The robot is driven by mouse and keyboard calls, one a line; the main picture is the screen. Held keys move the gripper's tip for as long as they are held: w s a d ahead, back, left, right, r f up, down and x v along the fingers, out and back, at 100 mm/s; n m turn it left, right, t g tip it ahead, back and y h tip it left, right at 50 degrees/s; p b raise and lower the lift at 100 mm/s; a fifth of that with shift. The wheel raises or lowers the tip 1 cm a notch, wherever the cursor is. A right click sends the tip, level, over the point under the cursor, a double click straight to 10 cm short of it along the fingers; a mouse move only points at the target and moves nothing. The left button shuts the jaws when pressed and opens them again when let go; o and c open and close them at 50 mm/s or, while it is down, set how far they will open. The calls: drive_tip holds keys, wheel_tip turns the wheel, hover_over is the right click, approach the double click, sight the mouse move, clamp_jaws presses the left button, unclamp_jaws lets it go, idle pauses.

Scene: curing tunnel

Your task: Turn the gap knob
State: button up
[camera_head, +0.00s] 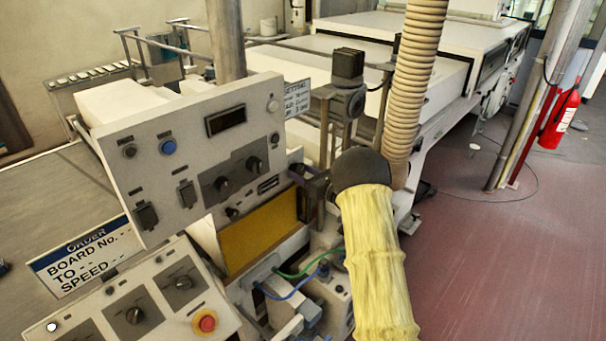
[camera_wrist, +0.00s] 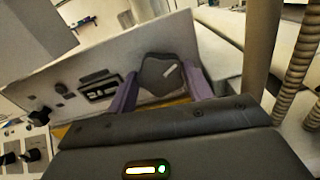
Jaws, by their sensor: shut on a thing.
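The gap knob (camera_wrist: 160,75) is a dark, many-sided knob with a pale pointer mark, on the white control panel (camera_wrist: 110,62). No label is readable by it. My gripper (camera_wrist: 159,84) has one purple finger on each side of the knob and is shut on it. In the head view my gripper (camera_head: 296,172) reaches from the right to the right edge of the panel (camera_head: 125,180).
Other dark knobs (camera_head: 255,165), a blue button (camera_head: 168,147) and a display (camera_head: 225,121) share the panel. A lower box carries a red stop button (camera_head: 206,321). A ribbed hose (camera_head: 408,95) rises close beside my arm. Green and blue cables hang below.

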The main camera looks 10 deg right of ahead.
drive_tip(key=shift+d+f+m+b, duration=0.15)
drive_tip(key=shift+m+b, duration=0.45)
drive_tip(key=shift+b, duration=0.6)
drive_tip(key=shift+f+m+b, duration=0.15)
drive_tip(key=shift+m+b, duration=0.35)
drive_tip(key=shift+b, duration=0.6)
drive_tip(key=m+b, duration=0.4)
drive_tip(key=b, duration=0.2)
drive_tip(key=m+b, duration=0.3)
drive_tip(key=m, duration=0.1)
drive_tip(key=shift+m+b, duration=0.3)
drive_tip(key=m+b, duration=0.1)
drive_tip(key=m, duration=0.3)
drive_tip(key=shift+w+m, duration=0.1)
drive_tip(key=shift+m, duration=0.2)
drive_tip(key=m, duration=0.4)
drive_tip(key=m+p, duration=0.2)
drive_tip(key=m, duration=0.3)
drive_tip(key=m+p, duration=0.2)
drive_tip(key=m, duration=0.3)
drive_tip(key=shift+p, duration=0.4)
drive_tip(key=shift+f+m+p, duration=0.1)
drive_tip(key=shift+m+p, duration=1.05)
drive_tip(key=shift+m, duration=1.05)
